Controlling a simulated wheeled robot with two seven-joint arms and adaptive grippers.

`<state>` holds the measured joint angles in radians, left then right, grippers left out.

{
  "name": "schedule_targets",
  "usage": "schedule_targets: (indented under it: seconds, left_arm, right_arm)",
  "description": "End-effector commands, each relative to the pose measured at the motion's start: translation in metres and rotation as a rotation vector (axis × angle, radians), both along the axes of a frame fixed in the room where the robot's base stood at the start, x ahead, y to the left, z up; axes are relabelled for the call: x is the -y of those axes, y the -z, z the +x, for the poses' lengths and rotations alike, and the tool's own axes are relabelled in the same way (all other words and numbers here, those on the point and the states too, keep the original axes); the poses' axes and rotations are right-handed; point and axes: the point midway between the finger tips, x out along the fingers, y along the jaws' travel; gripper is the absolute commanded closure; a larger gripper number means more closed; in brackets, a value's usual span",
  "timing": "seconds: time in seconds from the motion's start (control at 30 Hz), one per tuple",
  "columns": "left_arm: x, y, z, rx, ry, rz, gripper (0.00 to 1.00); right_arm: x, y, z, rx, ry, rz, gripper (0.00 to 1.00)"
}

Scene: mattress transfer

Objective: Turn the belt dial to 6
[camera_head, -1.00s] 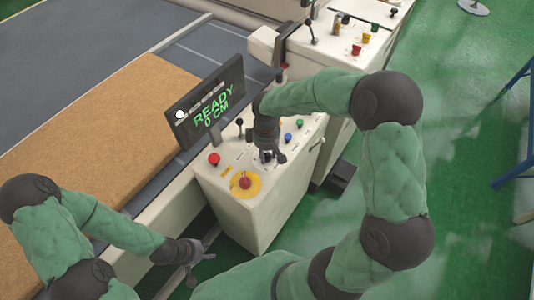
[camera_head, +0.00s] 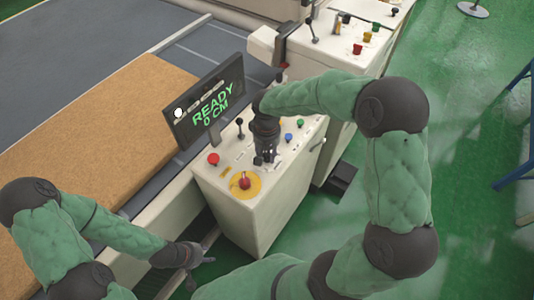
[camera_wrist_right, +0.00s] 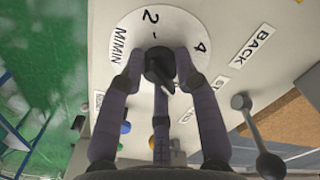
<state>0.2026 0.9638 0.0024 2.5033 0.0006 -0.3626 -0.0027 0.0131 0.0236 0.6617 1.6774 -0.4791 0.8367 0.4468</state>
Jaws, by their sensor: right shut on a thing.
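The belt dial has a white disc (camera_wrist_right: 160,25) showing 2, 4 and M/MIN in the right wrist view. Its black knob (camera_wrist_right: 158,66) is at the disc's centre. My right gripper (camera_wrist_right: 160,75) is shut on the knob, with fingers on both sides of it; in the head view the gripper (camera_head: 264,160) hides most of the dial. Which number the knob points to is unclear. The 6 cannot be seen. My left gripper (camera_head: 200,259) hangs empty beside the conveyor, left of the control box; its fingers are too small to judge.
The control box (camera_head: 240,210) carries a screen (camera_head: 205,104) reading READY 0 CM. A red emergency button (camera_head: 244,182) on a yellow disc, a red button (camera_head: 213,159) and a black lever (camera_head: 239,125) stand near the dial. A brown mattress (camera_head: 100,120) lies on the conveyor.

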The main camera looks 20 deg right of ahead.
Motion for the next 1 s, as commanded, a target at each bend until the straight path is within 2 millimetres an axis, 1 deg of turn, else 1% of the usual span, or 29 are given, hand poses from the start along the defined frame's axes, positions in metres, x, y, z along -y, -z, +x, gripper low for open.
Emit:
schedule_targets:
  seconds: [0.2, 0.6, 0.63, 0.67, 0.7, 0.73, 1.0]
  left_arm:
    - [0.0000, 0.0013, 0.0000, 0.000, 0.000, 0.000, 0.60]
    - [0.0000, 0.0012, 0.0001, 0.000, 0.000, 0.000, 0.60]
    - [0.0000, 0.0012, 0.0000, 0.000, 0.000, 0.000, 0.60]
    - [0.0000, 0.0012, 0.0000, 0.000, 0.000, 0.000, 0.60]
    - [0.0000, 0.0012, 0.0000, 0.000, 0.000, 0.000, 0.60]
    - [0.0000, 0.0012, 0.0000, 0.000, 0.000, 0.000, 0.60]
    - [-0.0001, 0.0011, 0.0001, 0.000, 0.000, 0.000, 0.60]
  right_arm:
    - [-0.0004, -0.0001, 0.0022, 0.007, 0.037, 0.001, 1.00]
    - [0.0003, -0.0013, 0.0031, 0.010, 0.042, 0.001, 1.00]
    - [0.0004, -0.0014, 0.0032, 0.010, 0.042, 0.001, 0.65]
    - [0.0004, -0.0014, 0.0032, 0.010, 0.042, 0.001, 0.56]
    - [0.0005, -0.0015, 0.0031, 0.009, 0.042, 0.001, 0.45]
    - [0.0005, -0.0014, 0.0030, 0.009, 0.042, 0.000, 0.44]
    - [0.0006, -0.0011, 0.0016, 0.005, 0.042, -0.001, 0.44]
